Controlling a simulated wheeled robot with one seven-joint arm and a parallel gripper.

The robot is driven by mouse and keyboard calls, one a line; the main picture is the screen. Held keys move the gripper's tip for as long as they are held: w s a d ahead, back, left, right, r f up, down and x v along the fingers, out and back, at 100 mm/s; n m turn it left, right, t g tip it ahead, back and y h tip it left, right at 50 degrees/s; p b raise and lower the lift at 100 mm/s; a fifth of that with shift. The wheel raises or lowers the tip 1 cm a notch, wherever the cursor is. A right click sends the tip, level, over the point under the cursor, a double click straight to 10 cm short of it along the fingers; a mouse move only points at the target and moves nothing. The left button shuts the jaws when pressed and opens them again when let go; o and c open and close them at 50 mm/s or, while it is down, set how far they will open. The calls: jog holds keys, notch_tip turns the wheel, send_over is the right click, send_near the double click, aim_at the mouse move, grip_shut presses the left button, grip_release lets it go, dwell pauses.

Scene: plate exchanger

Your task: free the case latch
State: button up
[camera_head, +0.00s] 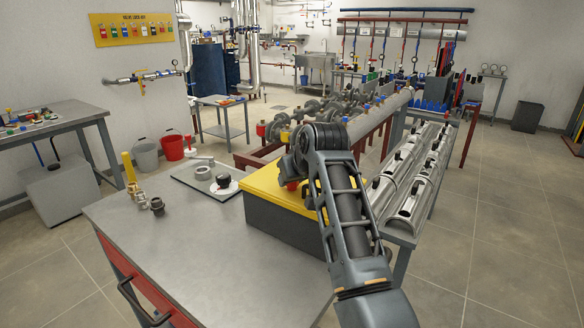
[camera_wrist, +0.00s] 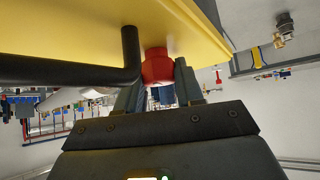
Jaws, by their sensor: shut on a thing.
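The case (camera_head: 283,222) has a yellow lid (camera_head: 262,184) and dark grey sides, and stands on the grey workbench. Its yellow surface (camera_wrist: 200,25) also fills the top of the wrist view. The red case latch (camera_wrist: 157,65) sits against the yellow surface, with my gripper (camera_wrist: 158,86) shut on it, a finger on each side. A bit of red also shows beside my arm in the head view (camera_head: 291,186). My arm hides the right part of the lid and most of the gripper there. A black bent handle (camera_wrist: 130,58) runs close beside the latch.
On the grey workbench (camera_head: 190,250), metal fittings (camera_head: 157,206) and a board with round parts (camera_head: 203,173) lie left of the case. Steel half-shells (camera_head: 412,185) lie on a stand to the right. The bench's front left is clear.

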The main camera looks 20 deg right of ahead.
jog(key=shift+w+r+n+g+y+p, duration=0.15)
jog(key=shift+n+y+p, duration=0.2)
jog(key=shift+n+y, duration=0.5)
jog(key=shift+s+n+g+y+p, duration=0.15)
jog(key=shift+n+y+p, duration=0.3)
jog(key=shift+n, duration=0.6)
jog(key=shift+w, duration=0.1)
jog(key=o, duration=0.7)
jog(key=shift+o, duration=0.2)
jog(key=shift+b+v, duration=0.6)
jog(key=shift+v, duration=3.25)
jog(key=shift+d, duration=0.15)
